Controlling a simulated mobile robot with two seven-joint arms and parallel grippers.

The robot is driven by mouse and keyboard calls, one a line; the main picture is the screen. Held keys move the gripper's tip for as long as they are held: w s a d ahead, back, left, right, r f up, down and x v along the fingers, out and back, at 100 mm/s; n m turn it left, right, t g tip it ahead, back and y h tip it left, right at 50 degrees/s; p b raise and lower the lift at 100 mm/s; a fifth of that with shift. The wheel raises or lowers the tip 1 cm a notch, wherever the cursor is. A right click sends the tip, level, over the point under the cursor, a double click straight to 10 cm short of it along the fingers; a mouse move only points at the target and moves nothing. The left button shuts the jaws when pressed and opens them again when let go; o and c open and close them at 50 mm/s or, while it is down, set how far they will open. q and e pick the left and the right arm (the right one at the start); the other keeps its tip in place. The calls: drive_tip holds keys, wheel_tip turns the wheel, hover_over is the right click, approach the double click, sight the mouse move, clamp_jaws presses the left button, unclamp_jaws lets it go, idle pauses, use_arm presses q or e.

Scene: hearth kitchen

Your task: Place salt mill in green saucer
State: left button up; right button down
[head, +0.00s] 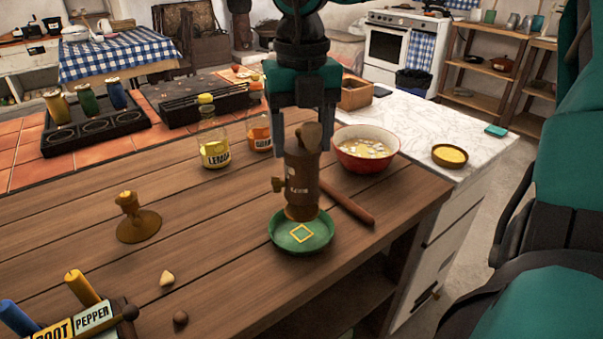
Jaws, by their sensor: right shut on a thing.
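A brown wooden mill (301,185) with a side knob and a small label, too small to read, stands out as the salt mill. It is nearly upright. My right gripper (304,145) comes down from above and is shut on its upper part. The green saucer (288,243), with a yellow diamond mark inside, is on the wooden counter directly below. The mill's foot overlaps the saucer's far part in the picture; I cannot tell whether it touches. My left gripper is not in view.
A red-rimmed bowl (365,160) and a wooden handle (349,204) lie close right of the mill. Bottles (214,152) stand behind left. A brown candlestick-like stand (137,225) is left, a labelled rack (72,325) at front left. Counter between stand and saucer is clear.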

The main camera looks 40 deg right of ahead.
sight(302, 167)
drive_tip(key=shift+f+b, duration=0.4)
drive_tip(key=shift+f, duration=2.55)
drive_tip(key=c, duration=0.7)
unclamp_jaws()
drive_tip(key=shift+f, duration=0.1)
drive_tip(key=o, duration=0.5)
drive_tip(key=shift+r, duration=0.3)
wheel_tip(302, 167, up, 12)
drive_tip(key=shift+f+p, duration=0.1)
drive_tip(key=shift+p, duration=0.9)
